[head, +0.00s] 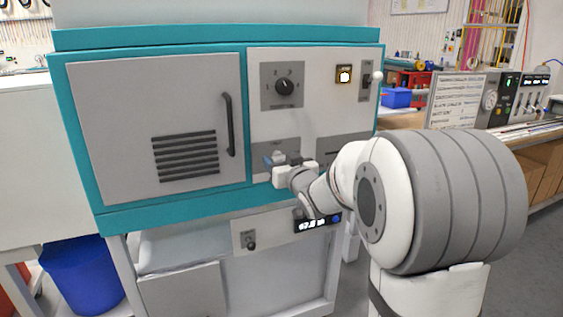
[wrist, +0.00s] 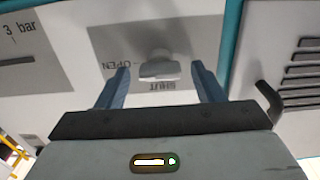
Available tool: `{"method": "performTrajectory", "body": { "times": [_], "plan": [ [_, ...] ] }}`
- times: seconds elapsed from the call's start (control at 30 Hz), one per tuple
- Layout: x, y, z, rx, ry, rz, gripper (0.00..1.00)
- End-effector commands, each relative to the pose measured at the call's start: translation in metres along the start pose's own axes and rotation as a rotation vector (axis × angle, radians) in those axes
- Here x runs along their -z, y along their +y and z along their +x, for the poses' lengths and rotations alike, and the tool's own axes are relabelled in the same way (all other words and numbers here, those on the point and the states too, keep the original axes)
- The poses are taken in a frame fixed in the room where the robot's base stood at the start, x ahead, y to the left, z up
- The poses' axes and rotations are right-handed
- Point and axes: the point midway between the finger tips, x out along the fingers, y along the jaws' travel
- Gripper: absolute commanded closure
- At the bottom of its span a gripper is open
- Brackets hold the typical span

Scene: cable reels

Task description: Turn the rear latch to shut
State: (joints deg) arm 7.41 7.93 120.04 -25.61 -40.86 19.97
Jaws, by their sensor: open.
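The latch (wrist: 158,70) is a light grey turn knob on a grey plate (wrist: 195,40) of the cabinet front. The wrist view shows it upside down, with the word OPEN to the left of the knob and SHUT below it, partly covered. The knob's wide grip lies roughly level across the picture; I cannot tell which word it points to. My gripper (wrist: 160,80) is open, with one blue finger on each side of the knob and a gap at both. In the head view my gripper (head: 282,163) is at the lower panel and mostly hides the latch.
The teal-framed cabinet has a vented door (head: 155,125) with a dark handle (head: 229,125) on the left. Above the latch are a rotary dial (head: 283,86), a lit button (head: 344,76) and a lever switch (head: 374,80). A digital display (head: 317,223) sits below.

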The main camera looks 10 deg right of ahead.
Motion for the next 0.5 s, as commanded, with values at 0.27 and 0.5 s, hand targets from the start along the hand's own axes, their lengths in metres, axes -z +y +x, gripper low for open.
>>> {"method": "performTrajectory", "body": {
  "times": [0.27,0.5],
  "plan": [
    [0.0002,-0.0002,0.0017,0.0,0.0,0.0,0.39],
    [0.0001,-0.0001,0.0015,0.0,0.0,0.0,0.59]
  ]
}}
